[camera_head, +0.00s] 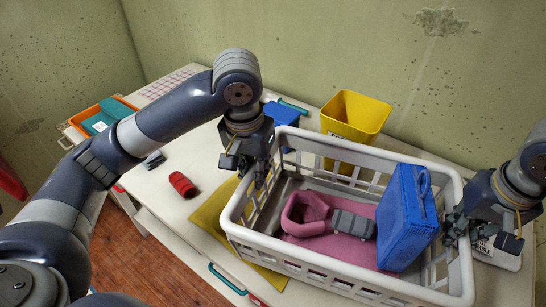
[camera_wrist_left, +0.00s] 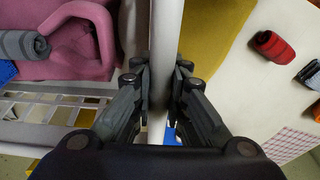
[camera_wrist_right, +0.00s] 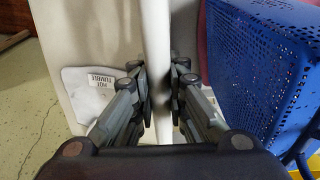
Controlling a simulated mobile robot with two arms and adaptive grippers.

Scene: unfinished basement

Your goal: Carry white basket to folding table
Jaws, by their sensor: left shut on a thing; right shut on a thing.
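The white basket (camera_head: 300,262) is over the white table (camera_head: 160,205), with slatted sides and a thick rim. Inside it are a pink item (camera_head: 335,245), a grey rolled item (camera_head: 352,224) and a blue perforated box (camera_head: 405,215) standing upright at the right end. My left gripper (camera_head: 250,170) is shut on the basket's left rim; the rim (camera_wrist_left: 165,60) runs between its fingers in the left wrist view. My right gripper (camera_head: 462,232) is shut on the right rim, which also shows between the fingers in the right wrist view (camera_wrist_right: 157,50). I cannot tell whether the basket's bottom touches the table.
A yellow bin (camera_head: 355,115) and a blue item (camera_head: 282,113) stand behind the basket. A yellow cloth (camera_head: 212,215) lies partly under its left side. A red roll (camera_head: 182,184) and an orange tray (camera_head: 85,122) are further left. The wall is close behind.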

